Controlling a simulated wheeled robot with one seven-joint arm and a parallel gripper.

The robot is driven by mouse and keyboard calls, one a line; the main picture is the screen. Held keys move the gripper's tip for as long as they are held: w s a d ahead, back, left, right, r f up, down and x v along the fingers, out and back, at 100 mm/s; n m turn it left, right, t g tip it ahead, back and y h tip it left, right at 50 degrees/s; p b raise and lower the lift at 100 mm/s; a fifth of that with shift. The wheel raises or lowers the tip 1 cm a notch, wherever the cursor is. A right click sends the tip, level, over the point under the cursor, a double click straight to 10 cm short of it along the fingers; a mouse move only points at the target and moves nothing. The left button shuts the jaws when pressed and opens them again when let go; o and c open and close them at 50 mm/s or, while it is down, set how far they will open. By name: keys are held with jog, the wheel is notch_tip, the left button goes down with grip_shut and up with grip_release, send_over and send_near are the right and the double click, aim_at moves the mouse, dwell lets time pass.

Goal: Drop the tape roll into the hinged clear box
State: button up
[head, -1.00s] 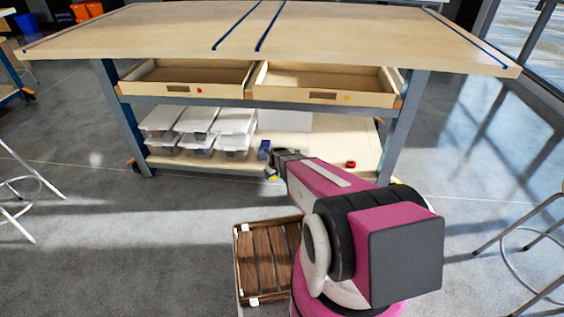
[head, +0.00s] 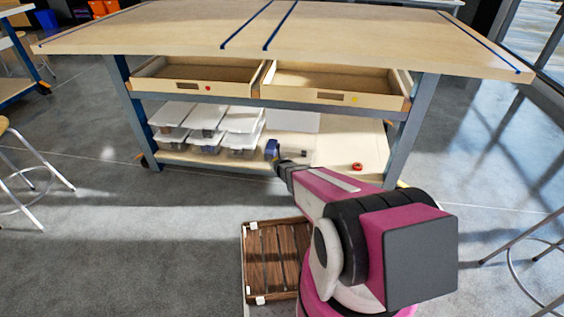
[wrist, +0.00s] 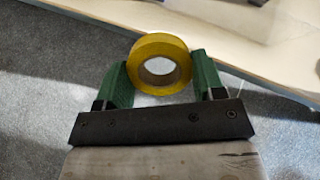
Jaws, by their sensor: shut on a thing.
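My gripper (wrist: 160,82) is shut on a yellow tape roll (wrist: 141,49), which sits between its green fingertips with its hole facing the wrist camera. In the head view my gripper (head: 279,163) is small, in front of the bench's lower shelf and close to a blue item (head: 271,149); the tape is barely visible there. A pale clear panel (head: 293,122) stands at the back of the shelf, right of the lidded bins. I cannot tell whether it is the lid of the hinged clear box; the box is not clearly seen.
White-lidded bins (head: 205,117) are stacked on the shelf's left. A red roll (head: 357,167) lies on its bare right part (head: 345,148). Two open drawers (head: 330,97) overhang the shelf. A wooden crate (head: 275,223) is on the floor beside my base; a stool (head: 20,175) stands left.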

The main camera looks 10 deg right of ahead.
jog(key=shift+w+d+r+m+t+h, duration=0.1)
jog(key=shift+d+r+m+t+h, duration=0.15)
jog(key=shift+m+t+h, duration=0.25)
jog(key=shift+d+r+m+t+h, duration=0.15)
jog(key=shift+r+m+t+h, duration=0.2)
jog(key=shift+t, duration=0.25)
jog(key=m+h, duration=0.1)
jog(key=d+r+m+t+h, duration=0.1)
jog(key=h, duration=0.1)
jog(key=shift+s+d, duration=0.2)
jog(key=shift+s, duration=0.15)
jog(key=shift+w+d+t, duration=0.1)
jog(key=shift+d+t, duration=0.05)
jog(key=shift+t, duration=0.15)
jog(key=r+x, duration=0.2)
jog(key=x, duration=0.7)
jog(key=d+r+x, duration=0.1)
jog(key=r+x, duration=0.1)
jog(key=x, duration=0.8)
jog(key=shift+w+r, duration=0.2)
jog(key=shift+w, duration=0.3)
jog(key=o, duration=1)
